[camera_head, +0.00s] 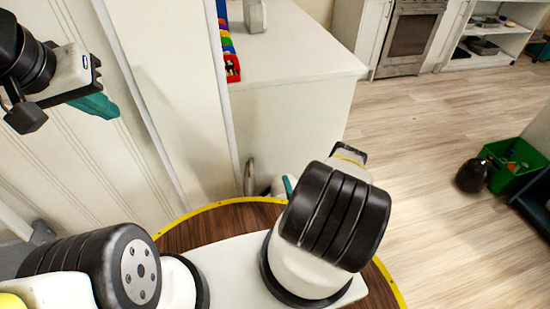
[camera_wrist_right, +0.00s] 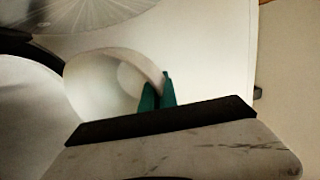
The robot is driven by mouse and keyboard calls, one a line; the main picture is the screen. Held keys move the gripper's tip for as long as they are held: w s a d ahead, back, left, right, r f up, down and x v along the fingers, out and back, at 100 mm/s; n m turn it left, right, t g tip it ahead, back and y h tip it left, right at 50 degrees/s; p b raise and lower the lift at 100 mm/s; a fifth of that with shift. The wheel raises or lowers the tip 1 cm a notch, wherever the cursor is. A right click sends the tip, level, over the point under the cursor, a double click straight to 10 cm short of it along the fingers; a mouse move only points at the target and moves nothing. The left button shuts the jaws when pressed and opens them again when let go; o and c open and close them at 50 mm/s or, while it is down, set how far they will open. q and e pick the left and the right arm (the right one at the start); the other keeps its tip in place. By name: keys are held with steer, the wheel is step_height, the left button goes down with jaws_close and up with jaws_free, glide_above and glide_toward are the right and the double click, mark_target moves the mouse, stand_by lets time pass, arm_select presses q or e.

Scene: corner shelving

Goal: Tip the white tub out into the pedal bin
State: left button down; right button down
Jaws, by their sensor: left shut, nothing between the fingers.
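The white tub (camera_wrist_right: 100,82) shows in the right wrist view, its round opening facing the camera at a tilt. The teal fingers of my right gripper (camera_wrist_right: 159,94) are close together at its rim, one on each side of the wall. In the head view my right arm hides most of that gripper; a bit of white beside a teal fingertip shows below the counter. A brushed metal disc (camera_wrist_right: 75,12), probably the pedal bin's lid, fills the top left of the wrist view; its opening is not clear. My left gripper (camera_head: 97,105) is shut and empty at upper left.
A white counter (camera_head: 295,50) with a colourful toy and a grey item stands ahead. A green crate (camera_head: 513,165) and a black bag (camera_head: 472,175) are on the floor at right. An oven (camera_head: 410,35) and open shelves stand at the back. The wooden floor between is clear.

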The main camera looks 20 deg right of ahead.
stand_by(0.5)
steer(key=shift+r, duration=0.6)
steer(key=shift+f, duration=0.6)
steer(key=shift+w, duration=0.1)
